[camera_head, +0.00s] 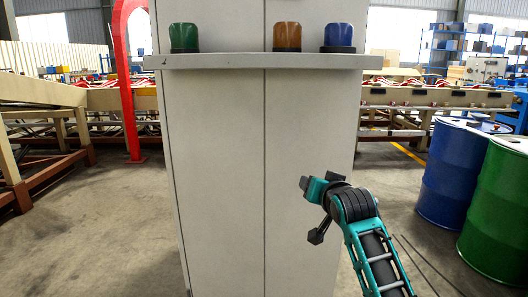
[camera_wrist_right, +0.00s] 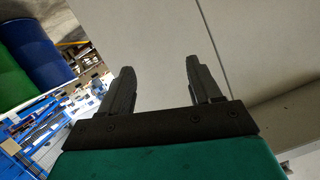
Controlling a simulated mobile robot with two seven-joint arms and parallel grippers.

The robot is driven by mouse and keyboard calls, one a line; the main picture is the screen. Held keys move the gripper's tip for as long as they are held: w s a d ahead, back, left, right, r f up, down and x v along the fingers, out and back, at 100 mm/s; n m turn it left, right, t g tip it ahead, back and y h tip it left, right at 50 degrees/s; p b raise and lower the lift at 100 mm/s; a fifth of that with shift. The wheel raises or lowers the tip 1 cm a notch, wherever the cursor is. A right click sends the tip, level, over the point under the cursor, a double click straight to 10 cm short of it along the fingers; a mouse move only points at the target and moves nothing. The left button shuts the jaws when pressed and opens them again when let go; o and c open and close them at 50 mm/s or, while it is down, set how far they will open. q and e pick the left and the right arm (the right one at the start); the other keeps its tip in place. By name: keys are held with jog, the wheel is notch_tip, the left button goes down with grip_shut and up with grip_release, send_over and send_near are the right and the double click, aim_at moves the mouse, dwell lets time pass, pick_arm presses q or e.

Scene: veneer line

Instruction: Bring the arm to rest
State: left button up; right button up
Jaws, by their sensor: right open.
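My right arm (camera_head: 372,245) reaches in from the lower right of the head view, in front of a tall grey cabinet (camera_head: 225,170). Its gripper (camera_head: 310,210) is open and empty, below the shelf. In the right wrist view the two dark fingers (camera_wrist_right: 160,68) stand apart with nothing between them, and the pale cabinet surface lies beyond them. I cannot tell how far the fingers are from the cabinet. My left gripper is not in view.
A grey shelf (camera_head: 225,63) on the cabinet carries a green beacon (camera_head: 184,37), an orange beacon (camera_head: 287,37) and a blue beacon (camera_head: 339,37). A blue drum (camera_head: 450,175) and a green drum (camera_head: 500,210) stand at right. Floor at left is clear.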

jog(key=s+d+f+n+g, duration=0.1)
jog(key=s+d+f, duration=0.1)
jog(key=s+f, duration=0.75)
jog(key=s+d+f+n+g, duration=0.1)
jog(key=s+f, duration=0.5)
jog(key=f, duration=0.7)
jog(key=s+d+f+n+g, duration=0.1)
jog(key=s+f, duration=0.3)
jog(key=s, duration=0.6)
jog(key=s+f+n, duration=0.2)
jog(key=s+f, duration=0.3)
jog(key=s, duration=0.5)
jog(key=shift+s+d+f+g, duration=0.25)
jog(key=shift+s+d+g, duration=0.15)
